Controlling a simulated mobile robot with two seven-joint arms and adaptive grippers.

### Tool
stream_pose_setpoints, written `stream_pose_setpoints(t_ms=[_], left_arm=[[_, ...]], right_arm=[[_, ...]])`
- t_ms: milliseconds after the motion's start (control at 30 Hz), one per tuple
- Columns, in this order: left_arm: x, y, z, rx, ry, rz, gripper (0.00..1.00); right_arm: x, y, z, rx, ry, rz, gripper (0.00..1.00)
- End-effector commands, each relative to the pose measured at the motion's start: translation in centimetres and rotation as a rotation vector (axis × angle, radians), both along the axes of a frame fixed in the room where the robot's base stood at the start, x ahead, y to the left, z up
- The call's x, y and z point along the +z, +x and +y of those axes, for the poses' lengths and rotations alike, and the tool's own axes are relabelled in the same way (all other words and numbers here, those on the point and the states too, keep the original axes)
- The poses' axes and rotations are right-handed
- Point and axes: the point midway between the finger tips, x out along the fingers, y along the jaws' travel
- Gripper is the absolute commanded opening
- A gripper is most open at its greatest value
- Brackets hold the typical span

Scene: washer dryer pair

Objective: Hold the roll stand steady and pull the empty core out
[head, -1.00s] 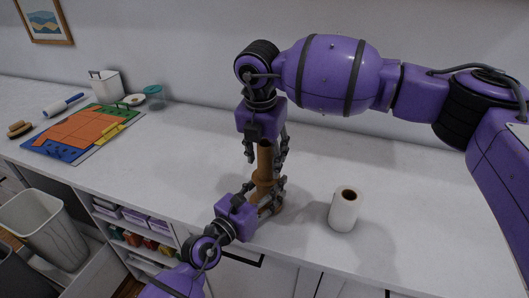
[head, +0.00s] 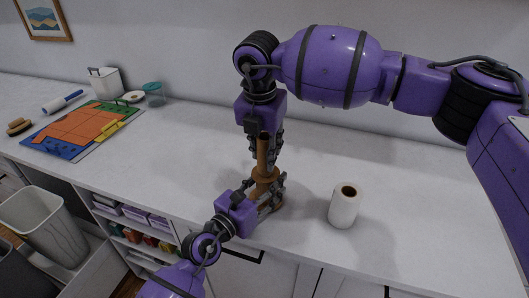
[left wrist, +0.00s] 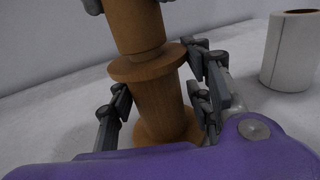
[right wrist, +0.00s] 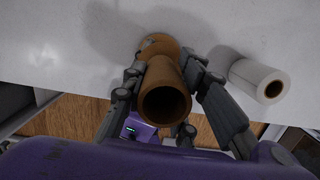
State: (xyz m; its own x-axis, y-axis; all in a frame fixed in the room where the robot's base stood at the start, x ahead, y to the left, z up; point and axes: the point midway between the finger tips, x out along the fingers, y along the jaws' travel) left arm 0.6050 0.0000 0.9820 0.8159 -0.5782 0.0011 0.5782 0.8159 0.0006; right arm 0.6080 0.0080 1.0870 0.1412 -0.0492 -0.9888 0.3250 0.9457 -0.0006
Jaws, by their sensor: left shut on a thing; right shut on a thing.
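The roll stand (left wrist: 163,98) is a brown wooden spool shape with a wide round flange, upright on the counter. It also shows in the head view (head: 266,175). My left gripper (head: 272,194) is shut on the stand's stem below the flange, one finger on each side. The empty core (head: 263,150) is a brown hollow tube, upright and in line above the stand. My right gripper (right wrist: 162,75) is shut on the core from above. The core's open end faces the right wrist view (right wrist: 165,103).
A white paper roll (head: 343,207) stands upright on the counter to the right. A coloured board (head: 80,130), a lint roller (head: 62,102), a brush (head: 19,127) and a white canister (head: 105,82) are at the left. A bin (head: 45,225) stands below. The counter between is clear.

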Motion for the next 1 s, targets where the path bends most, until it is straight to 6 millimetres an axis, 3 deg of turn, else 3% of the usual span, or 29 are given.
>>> stream_pose_setpoints(t_ms=[1000], left_arm=[[-0.2,-0.1,-0.1,-0.002,-0.001,0.006,0.07]], right_arm=[[6.2,0.1,0.0,0.0,0.002,-0.002,0.0]])
